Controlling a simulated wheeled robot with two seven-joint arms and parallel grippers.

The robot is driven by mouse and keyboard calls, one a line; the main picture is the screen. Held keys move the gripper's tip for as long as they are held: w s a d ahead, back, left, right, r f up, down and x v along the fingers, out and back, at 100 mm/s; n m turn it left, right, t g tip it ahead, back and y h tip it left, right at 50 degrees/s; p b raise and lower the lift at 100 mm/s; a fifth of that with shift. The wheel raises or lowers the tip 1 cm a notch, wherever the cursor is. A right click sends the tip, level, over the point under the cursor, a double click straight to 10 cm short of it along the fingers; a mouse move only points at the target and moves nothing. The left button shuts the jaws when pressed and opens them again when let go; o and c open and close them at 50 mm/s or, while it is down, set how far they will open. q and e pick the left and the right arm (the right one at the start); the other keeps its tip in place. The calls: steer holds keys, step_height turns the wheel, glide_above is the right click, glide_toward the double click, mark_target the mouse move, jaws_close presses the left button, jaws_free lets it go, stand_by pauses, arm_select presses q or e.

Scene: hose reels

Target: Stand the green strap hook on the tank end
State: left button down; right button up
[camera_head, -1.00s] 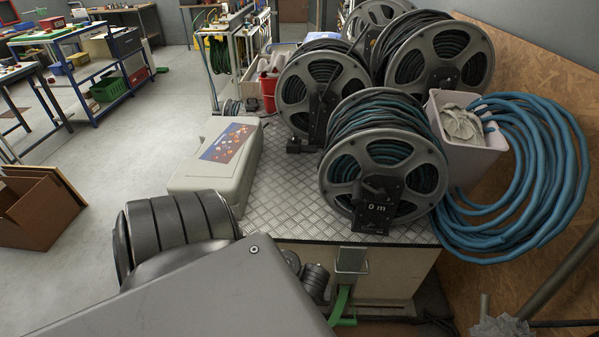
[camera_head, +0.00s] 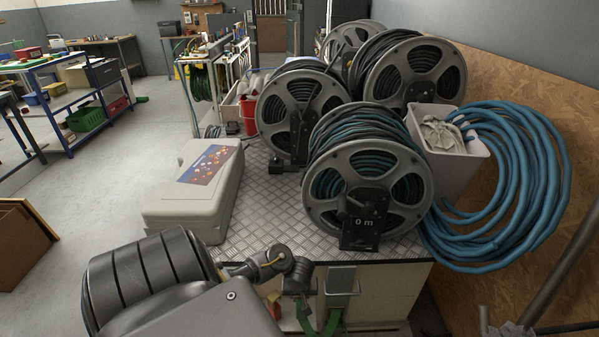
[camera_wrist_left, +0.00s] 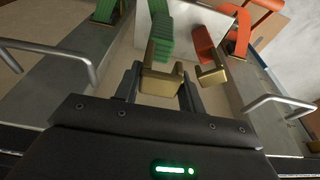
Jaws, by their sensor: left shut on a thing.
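In the left wrist view a brass-coloured hook (camera_wrist_left: 160,80) is between the two dark fingers of my left gripper (camera_wrist_left: 163,84), which is shut on it. A folded green strap (camera_wrist_left: 176,36) lies just beyond this hook. A second brass hook (camera_wrist_left: 212,73), with a red strap (camera_wrist_left: 203,44), is apart to the right. The fingers are hard to make out there. I cannot pick out the tank end. My right gripper is in neither view.
Hose reels (camera_head: 368,182) and a grey case (camera_head: 195,190) stand on the checker-plate top (camera_head: 265,212). Blue hose (camera_head: 510,185) hangs at the right by a pale bin (camera_head: 450,160). Metal handles (camera_wrist_left: 48,55) flank the gripper in the wrist view. Open floor lies left.

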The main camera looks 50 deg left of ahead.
mark_target(300, 304)
arm_select(q)
steer(key=shift+w+a+f+b, duration=0.2)
steer(key=shift+w+a+f, duration=0.15)
steer(key=shift+f, duration=0.2)
steer(key=shift+w+a+f+b, duration=0.25)
steer(key=shift+a+f, duration=0.1)
steer(key=shift+f, duration=0.2)
steer(key=b+x, duration=0.1)
steer(key=x, duration=0.2)
steer(key=shift+s+d+f, duration=0.1)
steer(key=shift+f, duration=0.15)
steer(key=shift+b, duration=0.3)
steer(key=shift+f, duration=0.15)
steer(key=c, duration=0.8)
jaws_free()
steer(key=shift+c, duration=0.2)
